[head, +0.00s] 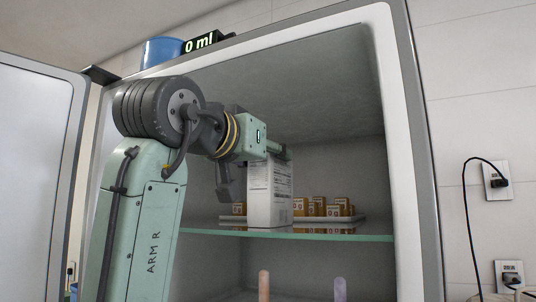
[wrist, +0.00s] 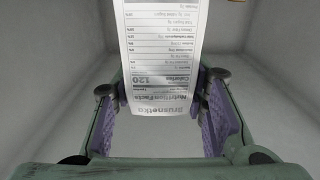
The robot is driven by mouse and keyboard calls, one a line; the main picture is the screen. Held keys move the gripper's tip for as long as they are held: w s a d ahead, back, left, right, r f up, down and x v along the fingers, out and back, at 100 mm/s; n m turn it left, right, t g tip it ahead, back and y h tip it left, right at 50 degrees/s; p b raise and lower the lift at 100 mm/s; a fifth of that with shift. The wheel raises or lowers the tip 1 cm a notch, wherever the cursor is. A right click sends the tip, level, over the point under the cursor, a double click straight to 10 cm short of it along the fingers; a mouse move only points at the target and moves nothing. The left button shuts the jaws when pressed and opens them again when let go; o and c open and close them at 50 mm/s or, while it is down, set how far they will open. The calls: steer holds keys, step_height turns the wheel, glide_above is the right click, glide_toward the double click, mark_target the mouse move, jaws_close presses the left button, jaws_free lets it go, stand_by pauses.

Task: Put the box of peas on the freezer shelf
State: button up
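A white carton (head: 270,192) with a nutrition table stands upright on the glass freezer shelf (head: 290,234). No picture of peas shows on its visible faces, so I cannot tell for sure that it is the box of peas. My gripper (head: 255,172) is at the carton's upper part, with one finger hanging to its left, visibly apart from it. In the wrist view the carton (wrist: 161,60) lies between the purple pads of my gripper (wrist: 162,100), which look spread. Whether the far fingertips touch its sides is hard to tell.
Several small orange boxes (head: 318,207) stand on a pale tray behind the carton. The freezer's right wall (head: 370,180) and the open door (head: 35,160) bound the space. A blue container (head: 162,52) stands on top. Two rounded objects (head: 264,285) show below the shelf.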

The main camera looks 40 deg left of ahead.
steer(key=o, duration=0.3)
steer(key=shift+r, duration=0.2)
steer(key=b+v, duration=0.3)
steer(key=v, duration=0.9)
steer(key=shift+f, duration=0.1)
